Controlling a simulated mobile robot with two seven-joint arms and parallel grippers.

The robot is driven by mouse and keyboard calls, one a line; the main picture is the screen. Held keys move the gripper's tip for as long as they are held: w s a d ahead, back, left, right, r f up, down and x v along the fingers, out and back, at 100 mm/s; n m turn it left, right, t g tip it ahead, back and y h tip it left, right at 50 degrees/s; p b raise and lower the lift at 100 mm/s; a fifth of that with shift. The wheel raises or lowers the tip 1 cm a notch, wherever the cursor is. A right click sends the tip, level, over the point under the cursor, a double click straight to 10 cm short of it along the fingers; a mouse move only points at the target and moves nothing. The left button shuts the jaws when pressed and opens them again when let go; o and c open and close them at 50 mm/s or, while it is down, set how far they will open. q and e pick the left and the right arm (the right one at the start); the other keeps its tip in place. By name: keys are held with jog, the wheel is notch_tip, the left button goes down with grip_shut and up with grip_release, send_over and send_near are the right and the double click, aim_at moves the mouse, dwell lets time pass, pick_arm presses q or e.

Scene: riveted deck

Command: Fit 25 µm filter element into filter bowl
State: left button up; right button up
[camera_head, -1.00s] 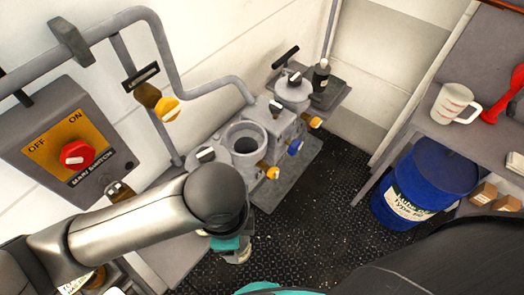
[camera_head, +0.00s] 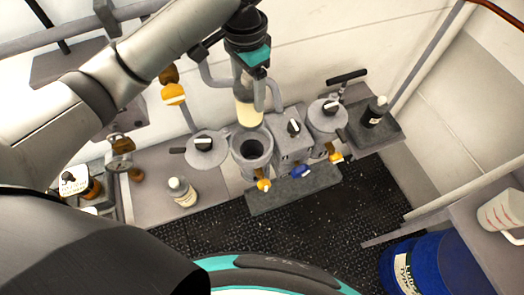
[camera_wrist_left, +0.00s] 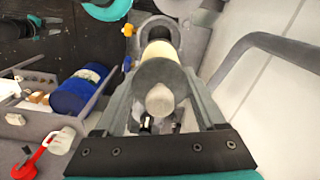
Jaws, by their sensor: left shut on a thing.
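The filter element (camera_head: 248,112) is a cream cylinder with a grey end cap. My left gripper (camera_head: 258,88) is shut on its upper end and holds it upright above the filter bowl. The filter bowl (camera_head: 265,160) is a grey open cup with a dark inside, and the element's lower end is over or just behind its rim. The left wrist view shows the element's grey cap and knob (camera_wrist_left: 160,98) between the fingers, with the bowl (camera_wrist_left: 157,24) beyond it. A black and teal part at that view's upper left may be my right gripper (camera_wrist_left: 50,25); its jaws are unclear.
A round cover (camera_head: 205,150) with a black handle lies left of the bowl. A white-capped bottle (camera_head: 182,192) stands in front of it. A valve block (camera_head: 292,140) and a second, covered bowl (camera_head: 328,118) are at the right. A grey pipe (camera_head: 272,92) passes close by the gripper.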

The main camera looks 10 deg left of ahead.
aim_at(249, 111)
pick_arm(q)
jog(key=shift+s+a+f+b, duration=0.1)
jog(key=shift+f+b, duration=0.45)
jog(key=shift+f, duration=8.9)
pick_arm(e)
jog(key=shift+s+a+f, duration=0.1)
jog(key=shift+a+f, duration=0.15)
jog(key=shift+f, duration=0.35)
pick_arm(q)
jog(key=shift+f, duration=0.5)
pick_arm(e)
jog(key=shift+f, duration=0.1)
pick_arm(q)
jog(key=shift+f, duration=0.1)
jog(key=o, duration=1.2)
jog(key=shift+o, duration=0.2)
notch_tip(249, 111, up, 13)
jog(key=shift+r+p, duration=0.15)
jog(key=shift+p, duration=0.3)
pick_arm(e)
jog(key=shift+r, duration=0.55)
